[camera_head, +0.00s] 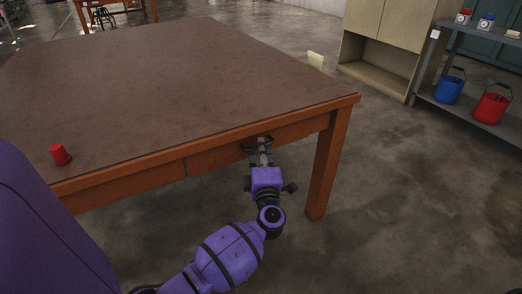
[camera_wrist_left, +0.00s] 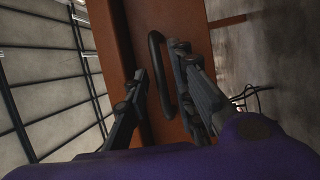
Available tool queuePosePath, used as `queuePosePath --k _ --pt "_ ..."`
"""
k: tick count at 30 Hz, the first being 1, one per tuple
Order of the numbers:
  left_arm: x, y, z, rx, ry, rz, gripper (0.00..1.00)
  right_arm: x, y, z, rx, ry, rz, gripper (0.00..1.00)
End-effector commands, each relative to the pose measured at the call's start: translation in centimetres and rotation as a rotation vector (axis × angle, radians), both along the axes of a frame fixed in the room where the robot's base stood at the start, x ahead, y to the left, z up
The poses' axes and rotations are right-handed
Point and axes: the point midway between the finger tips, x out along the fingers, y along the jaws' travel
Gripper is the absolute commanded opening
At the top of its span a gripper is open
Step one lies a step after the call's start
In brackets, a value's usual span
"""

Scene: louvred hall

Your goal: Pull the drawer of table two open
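The wooden table with a brown top (camera_head: 190,85) fills the middle of the head view. Its drawer front (camera_head: 215,158) sits in the orange-brown apron and looks flush, so closed. My left gripper (camera_head: 263,149) is at the drawer front, below the table edge. In the left wrist view the dark bar handle (camera_wrist_left: 154,50) stands between the two spread fingers of my left gripper (camera_wrist_left: 160,65). The fingers look apart from the handle, though contact on the right finger's side is hard to tell. My right gripper is not in view.
A red cup-like object (camera_head: 60,154) stands near the table's front left edge. The table leg (camera_head: 325,165) is right of my left gripper. A shelf with a blue bucket (camera_head: 449,90) and a red bucket (camera_head: 491,108) stands at right. The floor in front is clear.

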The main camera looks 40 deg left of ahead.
Motion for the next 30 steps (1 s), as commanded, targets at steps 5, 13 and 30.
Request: queuePosePath --k 5,13,30 --pt "0.0 0.0 0.0 0.0 0.0 0.0 0.0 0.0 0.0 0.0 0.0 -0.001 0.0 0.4" --pt "0.0 0.0 0.0 0.0 -0.001 0.0 0.0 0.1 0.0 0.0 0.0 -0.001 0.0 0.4" --pt "-2.5 -6.1 0.2 -0.008 -0.001 -0.002 0.0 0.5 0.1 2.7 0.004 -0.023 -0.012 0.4"
